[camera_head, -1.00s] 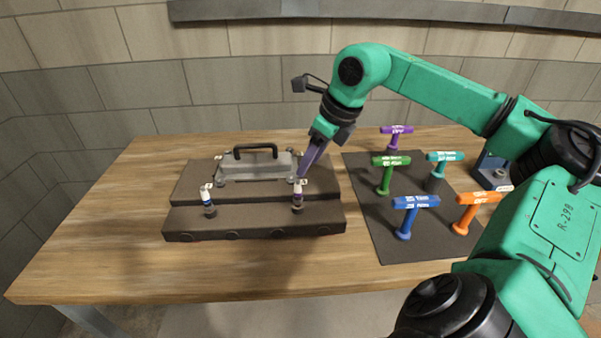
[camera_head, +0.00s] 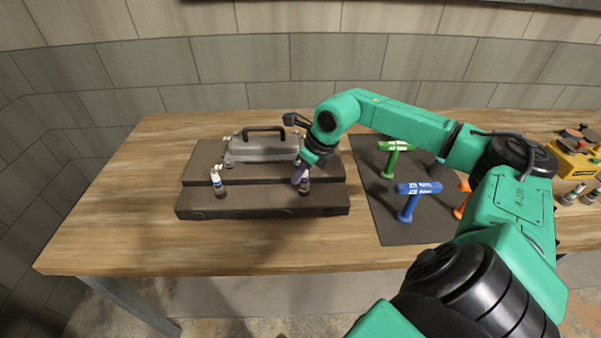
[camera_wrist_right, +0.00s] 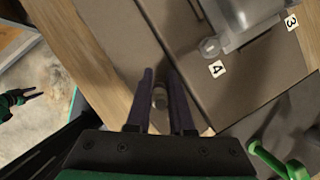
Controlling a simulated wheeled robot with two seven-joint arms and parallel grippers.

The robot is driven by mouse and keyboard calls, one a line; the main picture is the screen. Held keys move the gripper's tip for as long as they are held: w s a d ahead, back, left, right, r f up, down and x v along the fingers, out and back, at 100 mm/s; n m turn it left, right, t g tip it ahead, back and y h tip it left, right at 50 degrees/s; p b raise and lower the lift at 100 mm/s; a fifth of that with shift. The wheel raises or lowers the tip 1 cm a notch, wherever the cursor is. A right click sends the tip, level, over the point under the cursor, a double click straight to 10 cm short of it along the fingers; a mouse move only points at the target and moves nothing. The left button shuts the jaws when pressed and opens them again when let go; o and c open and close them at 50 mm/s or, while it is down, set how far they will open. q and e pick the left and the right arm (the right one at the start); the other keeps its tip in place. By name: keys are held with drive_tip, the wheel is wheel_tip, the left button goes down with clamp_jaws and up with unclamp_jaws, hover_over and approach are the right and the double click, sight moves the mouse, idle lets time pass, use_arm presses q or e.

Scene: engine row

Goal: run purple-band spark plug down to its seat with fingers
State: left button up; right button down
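The purple-band spark plug (camera_head: 304,187) stands upright at the right of the dark engine block's front step (camera_head: 260,201). My right gripper (camera_head: 299,174) is down at its top, coming from the upper right. In the right wrist view the two dark fingers (camera_wrist_right: 159,90) lie on either side of the plug (camera_wrist_right: 159,98), very close to it; I cannot tell whether they touch it. The plug's lower end is hidden there. A small green and black gripper shape, likely my left gripper (camera_wrist_right: 28,96), shows at the left edge, too small to read.
Another white-topped plug (camera_head: 217,180) stands at the block's left. A grey cover with a black handle (camera_head: 262,147) sits behind. Green (camera_head: 394,150) and blue (camera_head: 409,203) T-handle tools stand on the dark mat (camera_head: 372,190). Yellow equipment (camera_head: 575,165) is at far right. The table's left is clear.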

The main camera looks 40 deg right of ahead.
drive_tip(key=m+h, duration=0.1)
drive_tip(key=m, duration=0.2)
drive_tip(key=shift+f+b, duration=0.1)
drive_tip(key=shift+b, duration=0.25)
drive_tip(key=m+h, duration=0.1)
drive_tip(key=m, duration=0.3)
drive_tip(key=shift+d+h, duration=0.15)
drive_tip(key=shift+h, duration=0.25)
drive_tip(key=m, duration=0.2)
drive_tip(key=m+g+h, duration=0.1)
drive_tip(key=m, duration=0.2)
drive_tip(key=m+h+p, duration=0.1)
drive_tip(key=m, duration=0.1)
drive_tip(key=shift+s+d+m+g, duration=0.15)
drive_tip(key=shift+d+m+g, duration=0.15)
drive_tip(key=shift+g, duration=0.1)
drive_tip(key=m, duration=0.2)
drive_tip(key=shift+s+d+m+g+h, duration=0.2)
drive_tip(key=shift+m+g+h, duration=0.1)
drive_tip(key=shift+g, duration=0.1)
drive_tip(key=c, duration=0.7)
unclamp_jaws()
